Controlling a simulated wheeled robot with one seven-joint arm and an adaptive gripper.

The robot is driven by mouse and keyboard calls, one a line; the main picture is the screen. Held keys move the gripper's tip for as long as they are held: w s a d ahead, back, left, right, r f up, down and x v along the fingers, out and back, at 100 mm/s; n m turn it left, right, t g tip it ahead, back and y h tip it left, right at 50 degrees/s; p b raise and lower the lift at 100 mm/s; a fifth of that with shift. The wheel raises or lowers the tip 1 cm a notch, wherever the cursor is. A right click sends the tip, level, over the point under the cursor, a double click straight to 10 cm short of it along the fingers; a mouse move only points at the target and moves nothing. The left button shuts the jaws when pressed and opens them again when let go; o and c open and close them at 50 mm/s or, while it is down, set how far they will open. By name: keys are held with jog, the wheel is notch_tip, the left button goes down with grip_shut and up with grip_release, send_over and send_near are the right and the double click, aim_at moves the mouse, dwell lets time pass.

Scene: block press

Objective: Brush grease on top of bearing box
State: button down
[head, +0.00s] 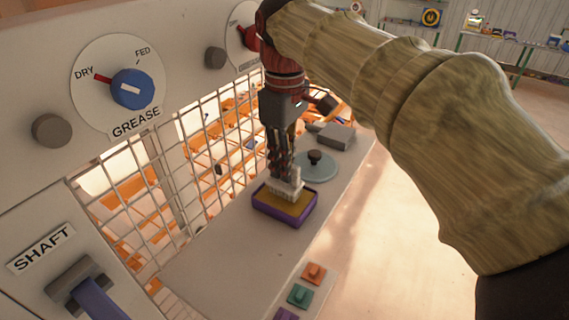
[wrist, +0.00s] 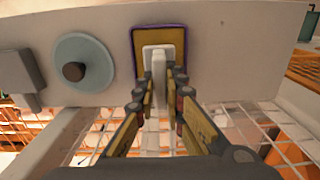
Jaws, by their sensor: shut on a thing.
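My gripper (head: 281,168) points down, shut on a pale brush (head: 288,187). In the wrist view, the brush handle (wrist: 157,85) stands between the fingers of my gripper (wrist: 160,80). The wide brush head is over a purple-rimmed tray (head: 283,217) with a yellow-brown surface; the tray also shows in the wrist view (wrist: 134,48). The brush head is at or just above this surface; I cannot tell whether it touches. No label marks a bearing box. A grey box (head: 336,136) lies farther along the shelf, and also shows in the wrist view (wrist: 17,75).
A round grey-green disc with a dark knob (head: 317,168) lies just beyond the tray. A wire mesh (head: 207,145) borders the shelf on the left. The GREASE dial (head: 132,89) has its red mark at DRY. Coloured buttons (head: 300,295) are near the front.

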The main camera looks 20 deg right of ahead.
jog(key=shift+f, duration=0.55)
dwell(1.3)
jog(key=shift+r+p, duration=2.7)
jog(key=shift+r, duration=0.9)
jog(key=shift+f, duration=0.1)
